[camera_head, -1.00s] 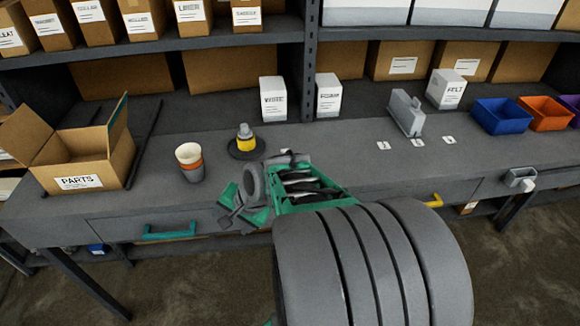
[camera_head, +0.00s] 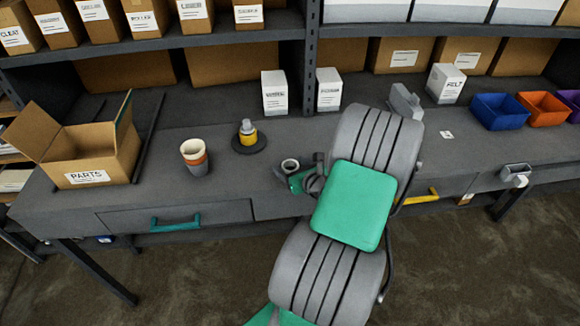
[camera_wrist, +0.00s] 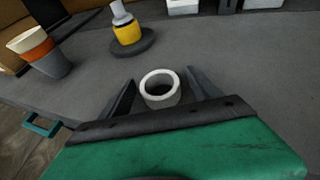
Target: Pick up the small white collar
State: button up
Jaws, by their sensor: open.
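The small white collar (camera_wrist: 160,90) is a short open ring standing on the grey bench. It shows in the wrist view between the two dark fingers of my gripper (camera_wrist: 163,88), with a gap visible on each side. My gripper is open, pointing at the collar, and I see no contact. In the head view the collar (camera_head: 290,165) shows near the bench's front edge, just beside my gripper (camera_head: 291,178), which my arm partly hides.
A white, orange and grey cup (camera_head: 195,158) and a yellow-and-grey piece on a dark disc (camera_head: 247,136) stand left of the collar. An open PARTS box (camera_head: 85,150) is farther left. Blue bin (camera_head: 500,112) and orange bin (camera_head: 546,110) stand at right. Shelves rise behind.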

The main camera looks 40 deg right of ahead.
jog(key=shift+w+f, duration=0.1)
jog(key=shift+w, duration=0.2)
jog(key=c, duration=1.4)
